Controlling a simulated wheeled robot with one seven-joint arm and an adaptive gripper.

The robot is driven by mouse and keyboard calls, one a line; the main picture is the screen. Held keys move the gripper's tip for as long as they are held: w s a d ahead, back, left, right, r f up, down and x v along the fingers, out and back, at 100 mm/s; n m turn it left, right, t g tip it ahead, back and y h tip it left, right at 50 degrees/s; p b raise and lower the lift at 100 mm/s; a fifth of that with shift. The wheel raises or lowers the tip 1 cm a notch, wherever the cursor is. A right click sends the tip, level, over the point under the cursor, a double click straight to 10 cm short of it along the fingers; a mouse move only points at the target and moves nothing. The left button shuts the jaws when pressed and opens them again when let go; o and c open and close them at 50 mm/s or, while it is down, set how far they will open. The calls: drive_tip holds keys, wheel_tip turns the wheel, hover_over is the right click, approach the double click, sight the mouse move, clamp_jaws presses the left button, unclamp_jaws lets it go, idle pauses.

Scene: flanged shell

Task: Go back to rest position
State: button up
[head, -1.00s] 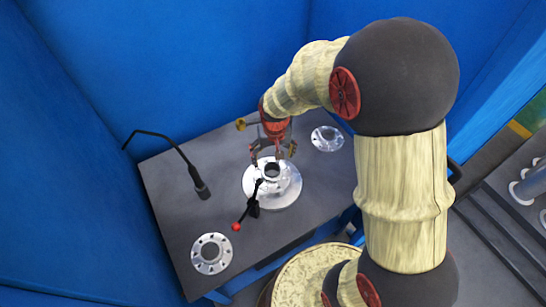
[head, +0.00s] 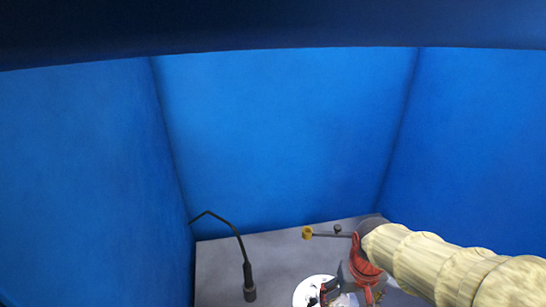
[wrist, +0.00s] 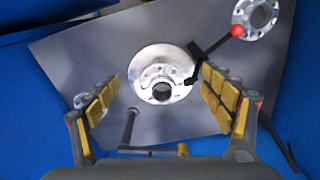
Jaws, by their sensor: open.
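My gripper (wrist: 160,105) is open and empty in the wrist view, with yellow-padded fingers spread apart. Between and beyond the fingers, the flanged shell (wrist: 148,72), a round silver part with a central bore, sits on the grey table (wrist: 75,60). In the head view my gripper (head: 358,293) is at the bottom edge, its fingertips partly cut off. The silver part (head: 312,288) shows there only in part, next to my gripper. A black clamp lever with a red knob (wrist: 237,31) lies beside the shell in the wrist view.
A loose silver flange (wrist: 258,14) lies near the table's edge, and another silver part (wrist: 82,101) is partly hidden behind the left finger. A black gooseneck lamp (head: 248,280) stands on the table's left side. Blue walls (head: 280,140) enclose the table on several sides.

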drive_tip(key=s+r+t+b, duration=0.4)
drive_tip(key=s+r, duration=0.3)
drive_tip(key=r, duration=0.2)
drive_tip(key=shift+s+t+b, duration=0.25)
drive_tip(key=shift+t+b, duration=0.15)
drive_tip(key=shift+b, duration=0.25)
drive_tip(key=shift+d, duration=0.1)
drive_tip(key=shift+c, duration=0.4)
